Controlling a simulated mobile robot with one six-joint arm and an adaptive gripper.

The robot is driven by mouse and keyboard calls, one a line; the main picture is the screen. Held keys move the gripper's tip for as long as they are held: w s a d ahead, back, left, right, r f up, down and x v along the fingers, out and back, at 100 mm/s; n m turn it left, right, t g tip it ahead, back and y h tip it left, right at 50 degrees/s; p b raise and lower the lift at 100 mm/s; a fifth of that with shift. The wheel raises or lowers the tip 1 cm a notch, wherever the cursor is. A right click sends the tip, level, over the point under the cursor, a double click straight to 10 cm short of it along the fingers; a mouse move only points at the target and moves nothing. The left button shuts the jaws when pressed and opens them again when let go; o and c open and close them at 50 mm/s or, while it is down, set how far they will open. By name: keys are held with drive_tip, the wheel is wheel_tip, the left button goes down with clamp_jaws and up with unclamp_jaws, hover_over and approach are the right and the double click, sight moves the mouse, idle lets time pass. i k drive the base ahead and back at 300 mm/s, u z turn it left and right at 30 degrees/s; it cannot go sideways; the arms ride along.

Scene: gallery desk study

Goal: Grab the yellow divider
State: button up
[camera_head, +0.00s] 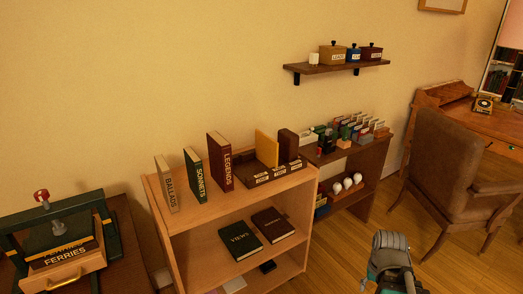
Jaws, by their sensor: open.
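The yellow divider (266,148) stands upright in a dark wooden tray (262,180) with pale labels along its front. The tray sits at the right end of the top of a light wood bookcase (210,212). A dark brown divider (288,146) stands upright just right of the yellow one. The yellow divider's lower edge is hidden by the tray's front. A grey and teal part of my arm shows at the bottom right, well apart from the tray. My gripper's fingers are not in view.
Upright books Ballads (167,184), Sonnets (195,175) and Legends (220,162) stand left of the tray. A wall shelf (337,67) with small boxes hangs above right. A low unit (358,158) with coloured items adjoins. A brown chair (448,150) and a press (100,225) flank the scene.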

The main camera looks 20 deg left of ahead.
sight(266, 149)
drive_tip(key=i, duration=0.9)
drive_tip(key=z, duration=0.05)
